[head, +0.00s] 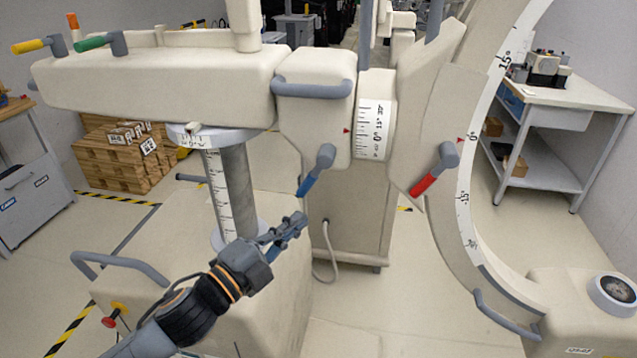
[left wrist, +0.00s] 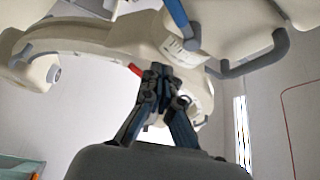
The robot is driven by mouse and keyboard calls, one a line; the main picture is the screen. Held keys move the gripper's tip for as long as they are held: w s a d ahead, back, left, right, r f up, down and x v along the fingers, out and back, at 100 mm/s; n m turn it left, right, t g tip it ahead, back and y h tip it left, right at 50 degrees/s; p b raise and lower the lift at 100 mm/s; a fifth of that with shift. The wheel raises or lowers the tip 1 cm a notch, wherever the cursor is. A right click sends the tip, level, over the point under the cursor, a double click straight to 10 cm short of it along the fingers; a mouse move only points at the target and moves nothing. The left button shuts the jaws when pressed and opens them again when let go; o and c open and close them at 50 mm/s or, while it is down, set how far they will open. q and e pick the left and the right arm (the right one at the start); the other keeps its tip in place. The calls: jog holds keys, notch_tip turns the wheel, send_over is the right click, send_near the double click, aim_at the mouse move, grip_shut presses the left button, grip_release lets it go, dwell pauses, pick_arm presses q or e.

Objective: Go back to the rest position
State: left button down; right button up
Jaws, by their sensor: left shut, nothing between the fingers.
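My left gripper (head: 290,229) is shut and empty in the head view. It is held in front of the large beige machine (head: 160,85), below the blue lever (head: 316,170) and to the right of the grey column (head: 232,190). It appears apart from the lever. In the left wrist view the fingers of my left gripper (left wrist: 160,78) come together at the tips, with the machine's curved arm (left wrist: 100,38) behind them. My right gripper is in neither view.
A red lever (head: 434,172) hangs right of the blue one, beside the large C-shaped arm (head: 462,215). A grey handle (head: 120,262) sticks out near my left arm. Stacked boxes (head: 120,155) stand behind left, and a white table (head: 570,95) stands at the right.

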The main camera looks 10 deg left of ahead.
pick_arm(q)
jog(key=s+a+f+n+g+y, duration=0.3)
jog(key=s+f+n+y, duration=0.1)
jog(key=f+n, duration=0.4)
jog(key=s+a+f+n+g+y, duration=0.2)
jog(key=s+a+f+n+y, duration=0.25)
jog(key=f, duration=0.55)
jog(key=s+f+n+g, duration=0.3)
jog(key=s+f+g, duration=0.1)
jog(key=s, duration=0.4)
jog(key=s+f+n+g, duration=0.4)
jog(key=s+f, duration=0.1)
jog(key=s, duration=0.3)
jog(key=s+f+g, duration=0.2)
jog(key=s+f, duration=0.1)
jog(key=f, duration=2.5)
jog(key=s+a+f+y, duration=0.1)
jog(key=s+a+f, duration=0.1)
jog(key=s+f, duration=1.3)
jog(key=shift+s+g, duration=0.4)
jog(key=shift+s, duration=0.25)
